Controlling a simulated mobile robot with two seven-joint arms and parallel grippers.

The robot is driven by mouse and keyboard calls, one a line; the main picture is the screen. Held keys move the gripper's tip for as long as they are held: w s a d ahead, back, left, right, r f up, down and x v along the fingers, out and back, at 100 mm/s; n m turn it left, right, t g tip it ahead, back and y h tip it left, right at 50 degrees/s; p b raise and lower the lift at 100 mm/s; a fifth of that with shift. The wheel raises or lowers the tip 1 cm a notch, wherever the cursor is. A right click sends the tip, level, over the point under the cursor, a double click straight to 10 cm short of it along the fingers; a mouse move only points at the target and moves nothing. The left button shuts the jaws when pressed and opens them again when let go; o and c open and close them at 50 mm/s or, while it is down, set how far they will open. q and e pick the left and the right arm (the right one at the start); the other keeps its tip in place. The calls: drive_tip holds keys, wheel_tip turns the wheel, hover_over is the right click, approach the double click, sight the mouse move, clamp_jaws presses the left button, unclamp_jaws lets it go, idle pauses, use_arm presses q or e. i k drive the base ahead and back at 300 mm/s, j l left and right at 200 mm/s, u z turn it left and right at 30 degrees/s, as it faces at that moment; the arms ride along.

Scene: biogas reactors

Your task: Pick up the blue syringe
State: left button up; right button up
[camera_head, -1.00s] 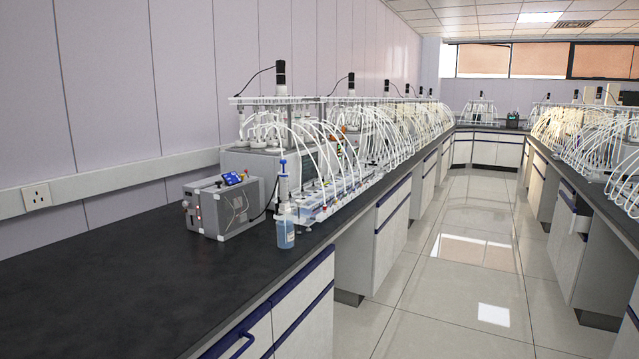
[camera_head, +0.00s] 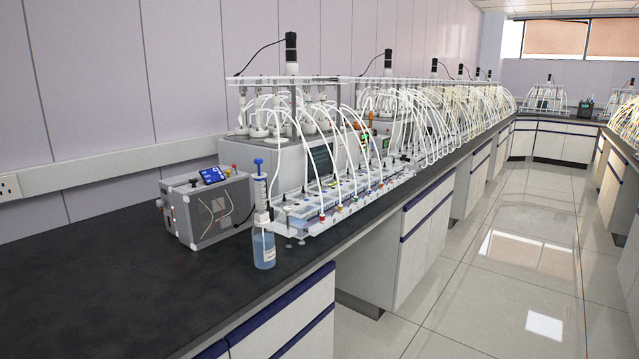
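The blue syringe (camera_head: 260,188) stands upright with its blue plunger on top. Its lower end meets the mouth of a bottle of blue liquid (camera_head: 264,250) near the bench's front edge; I cannot tell whether it is in the bottle or behind it. Neither of my grippers shows in the head view.
A grey control box (camera_head: 206,208) stands just left of the syringe. Reactor racks with white tubes (camera_head: 318,187) run along the bench to the right. The black bench top (camera_head: 110,290) is clear at the front left. A tiled floor aisle (camera_head: 480,290) is open at the right.

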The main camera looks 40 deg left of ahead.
sight(260, 182)
drive_tip(key=i, duration=1.4)
drive_tip(key=i+l+u, duration=0.1)
drive_tip(key=i+u, duration=0.35)
drive_tip(key=i+l+u, duration=0.25)
drive_tip(key=i+u, duration=0.45)
drive_tip(key=u, duration=0.25)
drive_tip(key=i+l+u, duration=0.15)
drive_tip(key=u, duration=0.25)
drive_tip(key=i+l+u, duration=0.15)
drive_tip(key=u, duration=0.3)
